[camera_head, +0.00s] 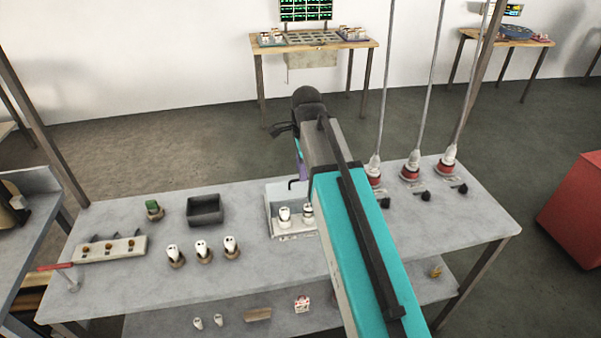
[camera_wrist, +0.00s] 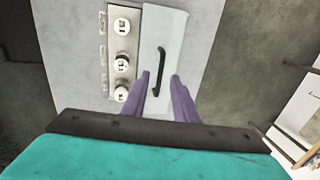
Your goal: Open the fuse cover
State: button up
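The fuse cover (camera_wrist: 174,32) is a flat pale panel with a long black bar handle (camera_wrist: 161,68) in the wrist view. It lies beside a row of round white fuses (camera_wrist: 122,62) on a grey strip. My gripper (camera_wrist: 160,78) has two purple fingers, spread apart, with the lower part of the handle between them in the picture. I cannot tell whether they touch it. In the head view the fuse box (camera_head: 272,226) sits mid-table with white fuses in front. The dark handle (camera_head: 292,183) shows just left of my arm, which hides the box's right part.
On the grey table (camera_head: 140,285) are a black bin (camera_head: 206,210), several white bulb-like parts (camera_head: 201,250) and a strip with knobs (camera_head: 110,248). Rods with red-based fittings (camera_head: 410,170) hang at the right. A red box (camera_head: 575,210) stands beyond the right edge.

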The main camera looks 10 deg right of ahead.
aim_at(303, 191)
jog(key=shift+w+f, duration=0.15)
jog(key=shift+f, duration=0.55)
jog(key=shift+w+f, duration=0.15)
jog(key=shift+f, duration=0.5)
jog(key=shift+c, duration=0.4)
grip_shut()
